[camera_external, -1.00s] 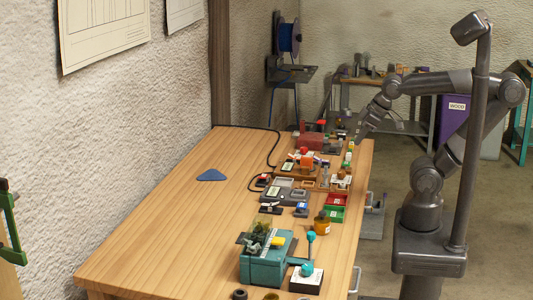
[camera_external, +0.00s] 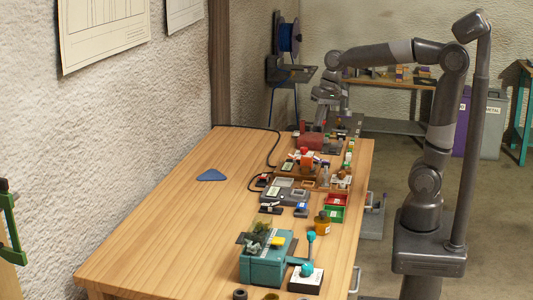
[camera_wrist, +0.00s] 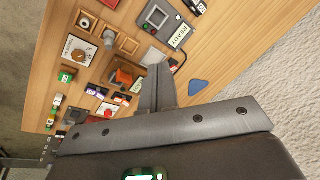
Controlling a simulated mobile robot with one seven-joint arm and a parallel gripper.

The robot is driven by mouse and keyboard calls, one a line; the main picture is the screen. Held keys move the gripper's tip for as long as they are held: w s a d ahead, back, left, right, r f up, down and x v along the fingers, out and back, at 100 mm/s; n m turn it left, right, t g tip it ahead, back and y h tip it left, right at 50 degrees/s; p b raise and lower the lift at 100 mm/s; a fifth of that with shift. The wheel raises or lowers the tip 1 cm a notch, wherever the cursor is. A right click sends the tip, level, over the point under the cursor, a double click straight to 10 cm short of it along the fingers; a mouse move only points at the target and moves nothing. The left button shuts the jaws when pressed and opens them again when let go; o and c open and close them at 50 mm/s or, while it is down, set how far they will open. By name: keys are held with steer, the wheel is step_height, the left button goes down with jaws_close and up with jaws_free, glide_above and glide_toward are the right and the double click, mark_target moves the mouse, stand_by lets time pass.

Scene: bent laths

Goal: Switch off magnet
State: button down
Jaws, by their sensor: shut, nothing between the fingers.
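No part is clearly marked as the magnet, so I cannot tell which one it is. A teal block (camera_external: 262,268) with a dark, rough clump on top stands at the near end of the bench. A lever with a turquoise ball (camera_external: 311,237) is beside it, and a white-topped box with a turquoise knob (camera_external: 307,270) is at its right. My gripper (camera_external: 321,122) is above the far end of the bench, well away from these. In the wrist view my gripper's fingers (camera_wrist: 160,82) are together and empty, seen above the bench near an orange device (camera_wrist: 122,78).
Several small devices crowd the bench's right side, including a red block (camera_external: 311,142) and green tray (camera_external: 336,214). The wrist view shows a dial box (camera_wrist: 77,50) and a grey panel (camera_wrist: 158,18). A blue triangle (camera_external: 211,175) lies left, where the bench is mostly clear.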

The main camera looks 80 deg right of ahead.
steer(key=w+d+f+m+g+y, duration=0.1)
steer(key=w+d+f+m, duration=0.2)
steer(key=w, duration=0.4)
steer(key=w+d+f+m+g+y, duration=0.1)
steer(key=w+d+f+m, duration=0.3)
steer(key=w+d, duration=0.2)
steer(key=w+d+f+m+y, duration=0.1)
steer(key=w+d+f+m, duration=0.2)
steer(key=w, duration=0.5)
steer(key=shift+w+d+f+m+g+y, duration=0.4)
steer(key=shift+d+f, duration=0.4)
steer(key=shift+d, duration=0.2)
steer(key=shift+f, duration=0.1)
steer(key=x, duration=1.4)
steer(key=shift+a, duration=0.1)
